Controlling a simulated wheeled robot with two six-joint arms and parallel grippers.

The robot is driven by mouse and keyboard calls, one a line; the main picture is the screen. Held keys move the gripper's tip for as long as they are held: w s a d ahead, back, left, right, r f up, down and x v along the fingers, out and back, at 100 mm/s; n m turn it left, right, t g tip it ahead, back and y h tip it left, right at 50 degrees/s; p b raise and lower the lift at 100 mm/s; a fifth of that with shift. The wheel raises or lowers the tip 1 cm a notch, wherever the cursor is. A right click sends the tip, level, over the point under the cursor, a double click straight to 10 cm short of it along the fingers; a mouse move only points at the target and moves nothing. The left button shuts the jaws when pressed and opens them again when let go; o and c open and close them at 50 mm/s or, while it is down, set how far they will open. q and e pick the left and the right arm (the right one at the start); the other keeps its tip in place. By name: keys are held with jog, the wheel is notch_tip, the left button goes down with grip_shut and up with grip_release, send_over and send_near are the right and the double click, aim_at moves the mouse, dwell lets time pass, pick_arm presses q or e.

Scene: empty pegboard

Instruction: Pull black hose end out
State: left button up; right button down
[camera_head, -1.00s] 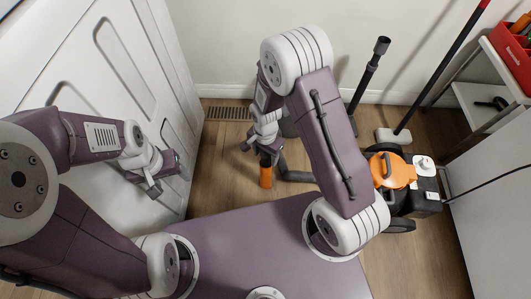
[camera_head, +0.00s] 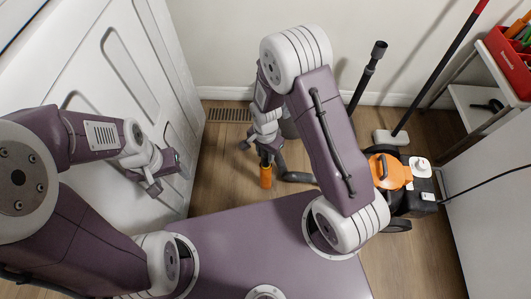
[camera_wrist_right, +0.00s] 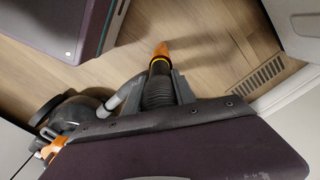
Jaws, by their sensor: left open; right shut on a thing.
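The black ribbed hose end with an orange tip (camera_wrist_right: 158,86) is in the jaws of my right gripper (camera_wrist_right: 160,93) in the right wrist view. In the head view my right gripper (camera_head: 265,156) is shut on it above the wood floor, and the orange tip (camera_head: 266,178) points down. My arm and fingers hide part of the hose end. A grey hose (camera_head: 299,178) runs from there toward the black and orange vacuum (camera_head: 397,172) on the right. My left gripper (camera_head: 154,178) is open and empty, near the white panelled door on the left.
A black tube (camera_head: 369,75) stands by the back wall. A floor mop with a red handle (camera_head: 457,52) leans to its right. A shelf with a red toolbox (camera_head: 512,58) is at the far right. A floor vent (camera_head: 229,115) lies by the wall. The white door (camera_head: 118,62) borders the left.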

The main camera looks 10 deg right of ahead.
jog(key=shift+r+p, duration=2.25)
jog(key=shift+r, duration=0.1)
